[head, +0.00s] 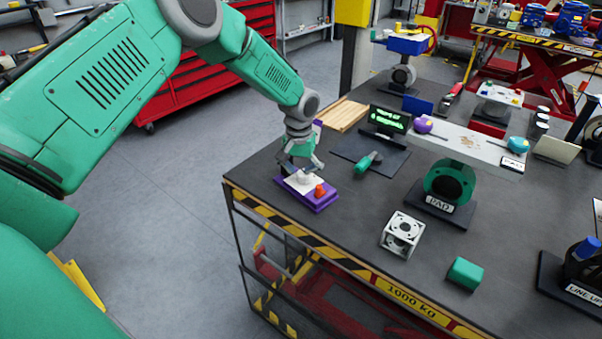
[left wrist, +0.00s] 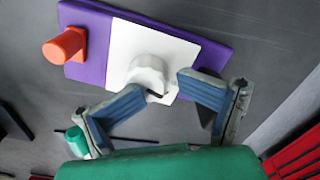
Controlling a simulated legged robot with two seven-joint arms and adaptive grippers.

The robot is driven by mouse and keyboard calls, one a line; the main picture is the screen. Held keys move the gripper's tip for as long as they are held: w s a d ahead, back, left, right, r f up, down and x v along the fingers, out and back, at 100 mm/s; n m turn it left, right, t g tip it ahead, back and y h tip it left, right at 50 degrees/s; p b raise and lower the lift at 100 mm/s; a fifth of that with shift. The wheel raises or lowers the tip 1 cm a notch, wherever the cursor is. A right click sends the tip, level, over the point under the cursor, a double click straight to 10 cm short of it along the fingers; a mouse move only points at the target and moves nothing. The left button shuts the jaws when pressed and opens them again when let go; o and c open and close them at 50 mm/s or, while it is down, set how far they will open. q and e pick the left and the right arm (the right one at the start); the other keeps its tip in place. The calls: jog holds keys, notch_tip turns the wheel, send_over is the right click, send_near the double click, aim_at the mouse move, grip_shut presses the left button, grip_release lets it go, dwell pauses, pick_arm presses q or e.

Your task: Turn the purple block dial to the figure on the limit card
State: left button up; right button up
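The purple block (head: 322,205) lies near the table's left corner, with a white plate on top and an orange knob (head: 320,190) at one end. In the left wrist view the purple block (left wrist: 92,68) carries a white round dial (left wrist: 148,75) on its white plate (left wrist: 122,42). My left gripper (head: 304,170) is over the block. Its two blue-padded fingers (left wrist: 162,88) are apart, with the dial just ahead of and between the tips; I cannot tell whether they touch it. No limit card can be identified with certainty. My right gripper is not in view.
A dark display (head: 388,118) with green text stands behind the block. A small card (head: 513,163) has unreadable text.

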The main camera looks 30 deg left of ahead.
aim_at(300, 170)
pick_arm(q)
jog(key=shift+a+f, duration=0.15)
jog(key=shift+d+r, duration=0.3)
jog(key=shift+d, duration=0.55)
jog(key=shift+d+r, duration=0.15)
jog(key=shift+r, duration=0.05)
jog(key=r, duration=0.3)
jog(key=a+r, duration=0.1)
jog(key=r, duration=0.4)
jog(key=shift+w+a+r, duration=0.1)
jog(key=shift+a+r, duration=0.2)
jog(key=shift+r, duration=0.1)
jog(key=shift+d+r, duration=0.45)
jog(key=shift+r, duration=0.25)
jog(key=shift+d+r, duration=0.45)
jog(key=shift+r, duration=0.2)
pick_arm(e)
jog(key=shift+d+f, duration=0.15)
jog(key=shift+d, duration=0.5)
